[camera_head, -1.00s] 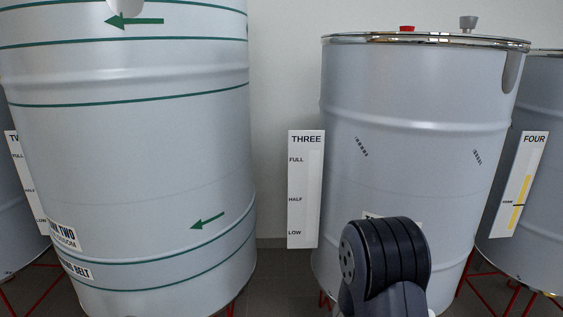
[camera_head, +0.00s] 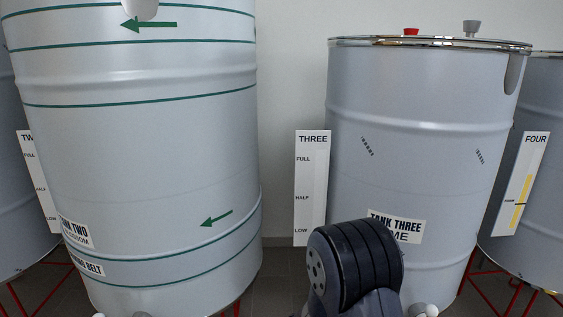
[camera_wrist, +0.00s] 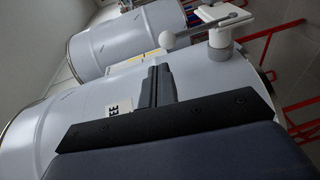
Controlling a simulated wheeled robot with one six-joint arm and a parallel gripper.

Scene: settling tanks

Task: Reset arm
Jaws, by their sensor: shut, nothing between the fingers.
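My gripper (camera_wrist: 155,88) shows in the wrist view, its two dark fingers shut together with nothing between them. It points toward the side of tank three, whose label is partly hidden behind the fingers; I cannot tell the gap. In the head view, a dark joint of my arm stands low in front of tank three (camera_head: 410,150), below and left of its label (camera_head: 395,227). My gripper is out of sight in that view.
Tank two (camera_head: 150,150) is large at left, with green bands and arrows. Tank four (camera_head: 530,200) is at right, its gauge (camera_head: 521,185) yellow. Gauge three (camera_head: 312,190) is between tanks. A white ball-ended lever (camera_wrist: 185,38) and pale fitting (camera_wrist: 221,40) are beyond my fingers.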

